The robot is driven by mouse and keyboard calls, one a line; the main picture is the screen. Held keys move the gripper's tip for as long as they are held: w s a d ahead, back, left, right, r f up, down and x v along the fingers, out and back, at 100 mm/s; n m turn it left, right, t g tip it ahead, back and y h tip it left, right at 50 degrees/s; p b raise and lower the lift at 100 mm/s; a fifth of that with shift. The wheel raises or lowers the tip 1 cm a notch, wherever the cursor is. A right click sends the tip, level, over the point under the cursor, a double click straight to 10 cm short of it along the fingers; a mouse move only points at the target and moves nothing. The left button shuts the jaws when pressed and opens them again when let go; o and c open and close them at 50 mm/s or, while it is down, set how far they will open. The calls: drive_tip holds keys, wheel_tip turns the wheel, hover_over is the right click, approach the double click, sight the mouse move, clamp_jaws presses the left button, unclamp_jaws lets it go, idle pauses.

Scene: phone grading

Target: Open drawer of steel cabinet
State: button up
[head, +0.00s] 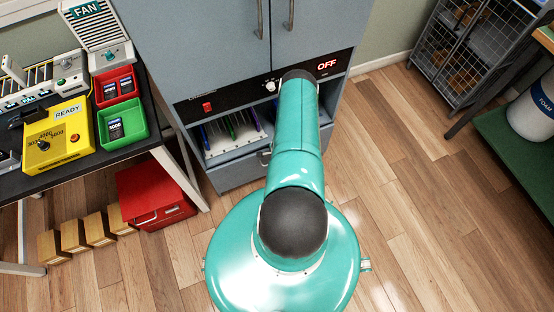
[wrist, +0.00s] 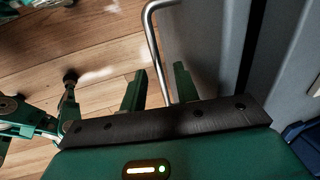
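The blue-grey steel cabinet (head: 205,60) stands at the back middle in the head view. Its low drawer (head: 232,177) lies below an open shelf and looks shut, though my arm hides its right part. A bar handle (head: 264,158) on the drawer shows just left of my arm. In the wrist view, a bent metal handle (wrist: 153,40) stands out from a grey front and runs down between the fingers of my gripper (wrist: 158,88). The fingers are apart, one on each side of the bar, the right one closer. My gripper is hidden in the head view.
A black-topped bench (head: 95,165) with bins stands left. Under it are a red box (head: 155,195) and several small cartons (head: 98,228). A wire cage (head: 470,50) and a green-shelved bench (head: 520,150) stand right. The wooden floor (head: 420,190) between is clear.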

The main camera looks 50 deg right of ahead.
clamp_jaws()
drive_tip(key=shift+s+a, duration=0.1)
